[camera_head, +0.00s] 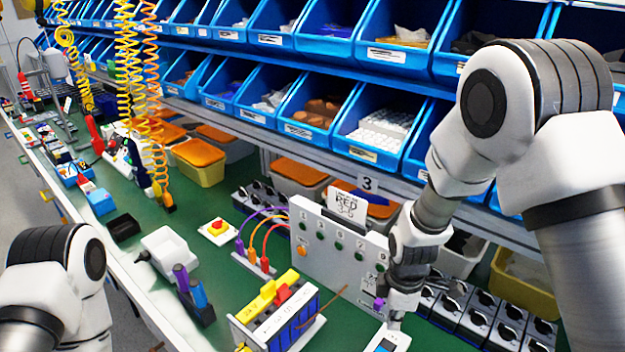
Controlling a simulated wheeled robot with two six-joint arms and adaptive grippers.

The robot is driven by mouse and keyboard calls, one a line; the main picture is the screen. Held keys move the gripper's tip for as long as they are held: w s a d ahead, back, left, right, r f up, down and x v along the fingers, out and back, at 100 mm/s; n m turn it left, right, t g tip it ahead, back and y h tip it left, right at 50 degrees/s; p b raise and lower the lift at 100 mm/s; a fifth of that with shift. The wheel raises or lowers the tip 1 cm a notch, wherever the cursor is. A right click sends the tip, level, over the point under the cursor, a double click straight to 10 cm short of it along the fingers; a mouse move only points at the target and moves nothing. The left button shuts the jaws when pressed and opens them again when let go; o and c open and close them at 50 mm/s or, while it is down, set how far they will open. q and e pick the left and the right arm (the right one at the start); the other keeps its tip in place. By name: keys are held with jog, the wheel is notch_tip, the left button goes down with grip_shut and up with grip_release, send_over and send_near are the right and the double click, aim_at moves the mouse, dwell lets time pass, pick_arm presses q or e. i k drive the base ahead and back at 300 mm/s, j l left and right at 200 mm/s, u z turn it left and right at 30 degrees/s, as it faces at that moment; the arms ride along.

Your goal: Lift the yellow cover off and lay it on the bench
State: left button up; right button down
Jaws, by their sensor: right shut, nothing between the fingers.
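A yellow piece (262,301) that looks like the cover lies along the top of a block with blue, dark and pale ribs (290,326), low in the middle of the head view. A small red part (283,294) sits beside it. My right gripper (394,318) points down at the right of this block, in front of the grey panel, clear of the yellow piece. It is shut and empty. Its fingertips are small and hard to make out. My left gripper is outside the picture; only part of my left arm shows at the lower left.
A grey panel (325,250) with green buttons and a RED sign stands behind the block. Purple, orange and red cables (262,232) plug in at its left. Black switch boxes (478,318) line the right.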

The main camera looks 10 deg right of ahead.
aim_at(268, 295)
jog(key=k+j, duration=0.65)
jog(key=k, duration=0.25)
